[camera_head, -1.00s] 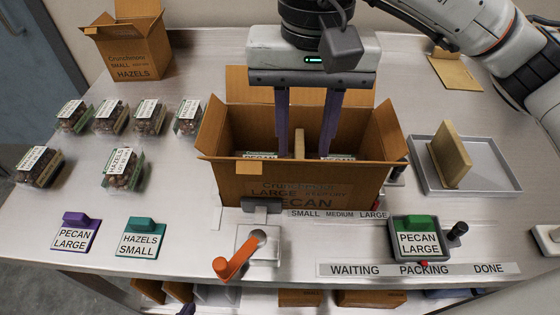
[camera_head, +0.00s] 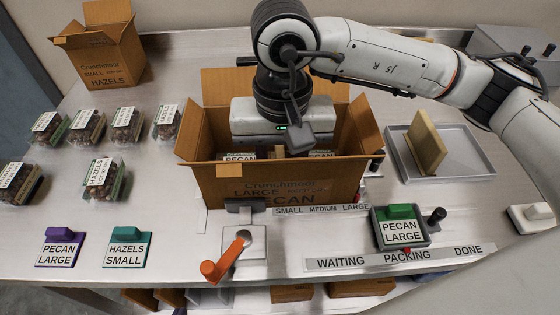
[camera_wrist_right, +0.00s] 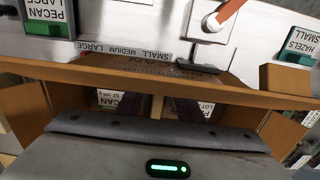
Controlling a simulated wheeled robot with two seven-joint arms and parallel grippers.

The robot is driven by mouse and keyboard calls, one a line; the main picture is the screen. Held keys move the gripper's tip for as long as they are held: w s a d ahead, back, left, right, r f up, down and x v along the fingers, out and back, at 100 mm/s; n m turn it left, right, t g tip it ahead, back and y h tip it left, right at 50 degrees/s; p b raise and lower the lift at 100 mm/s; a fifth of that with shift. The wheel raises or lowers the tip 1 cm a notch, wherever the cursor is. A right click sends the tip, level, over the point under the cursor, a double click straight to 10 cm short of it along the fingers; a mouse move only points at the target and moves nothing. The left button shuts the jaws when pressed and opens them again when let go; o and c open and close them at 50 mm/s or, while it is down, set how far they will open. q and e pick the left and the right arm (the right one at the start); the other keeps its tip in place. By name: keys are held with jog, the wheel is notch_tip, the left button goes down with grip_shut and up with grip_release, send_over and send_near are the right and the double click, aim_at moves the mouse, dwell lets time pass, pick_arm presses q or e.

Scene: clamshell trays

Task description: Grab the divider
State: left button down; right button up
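A tan divider stands upright in the middle of the open large pecan box (camera_head: 275,186), and its top edge shows in the right wrist view (camera_wrist_right: 157,106). Pecan-labelled packs lie on both sides of it. My right gripper (camera_wrist_right: 157,110), whose arm comes in from the right in the head view, is lowered into the box. Its two dark purple fingers are apart, one on each side of the divider, with gaps visible. In the head view the gripper body hides the fingers and most of the divider. My left gripper is not in view.
A similar tan slab (camera_head: 425,142) stands in a grey tray (camera_head: 471,166) at the right. Several clear clamshells (camera_head: 126,123) and a hazels box (camera_head: 100,60) are at the left. An orange-handled lever (camera_head: 226,258) is in front of the box, whose flaps are spread open.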

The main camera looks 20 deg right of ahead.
grip_shut()
jog(key=shift+r, duration=0.15)
